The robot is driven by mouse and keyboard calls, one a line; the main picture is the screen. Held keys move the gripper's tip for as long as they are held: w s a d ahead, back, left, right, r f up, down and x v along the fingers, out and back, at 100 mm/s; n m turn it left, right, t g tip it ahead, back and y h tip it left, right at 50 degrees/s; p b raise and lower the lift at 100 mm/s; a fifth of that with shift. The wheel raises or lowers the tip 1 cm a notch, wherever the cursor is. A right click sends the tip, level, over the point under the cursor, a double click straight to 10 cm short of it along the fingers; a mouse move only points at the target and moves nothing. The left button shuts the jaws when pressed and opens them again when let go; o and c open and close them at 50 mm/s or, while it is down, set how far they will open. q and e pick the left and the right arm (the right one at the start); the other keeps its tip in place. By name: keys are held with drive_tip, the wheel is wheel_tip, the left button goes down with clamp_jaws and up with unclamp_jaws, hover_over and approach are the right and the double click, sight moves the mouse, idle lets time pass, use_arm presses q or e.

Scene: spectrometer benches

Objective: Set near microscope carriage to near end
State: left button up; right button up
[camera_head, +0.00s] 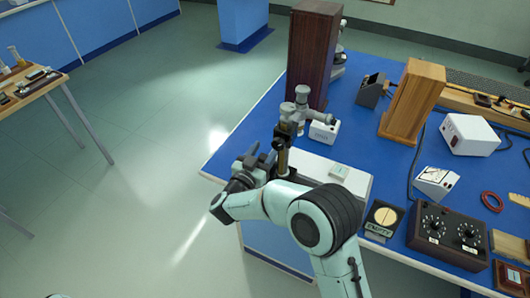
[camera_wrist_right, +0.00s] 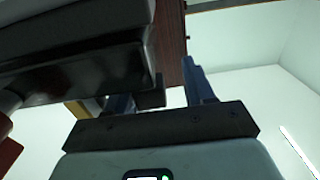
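The near microscope (camera_head: 290,112), grey with a brass-coloured column (camera_head: 283,156), stands at the blue bench's near left edge. Its carriage is partly hidden by my right gripper and arm. My right gripper (camera_head: 262,161) is at the left side of the column's foot, very close to it; contact cannot be told. In the wrist view the right gripper (camera_wrist_right: 158,92) has its fingers apart, with a dark block (camera_wrist_right: 150,98) showing between them and a gap beside the right finger. A long white base (camera_head: 353,178) lies right of the microscope. My left gripper is not in view.
A tall dark wooden box (camera_head: 313,55) stands behind the microscope, a lighter wooden box (camera_head: 412,100) to the right. A small white box (camera_head: 324,132) sits close by. A dark knobbed box (camera_head: 448,236) is at the front right. The floor (camera_head: 140,170) left of the bench is clear.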

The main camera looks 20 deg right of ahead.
drive_tip(key=shift+s, duration=0.1)
drive_tip(key=v, duration=1.3)
drive_tip(key=shift+a, duration=0.2)
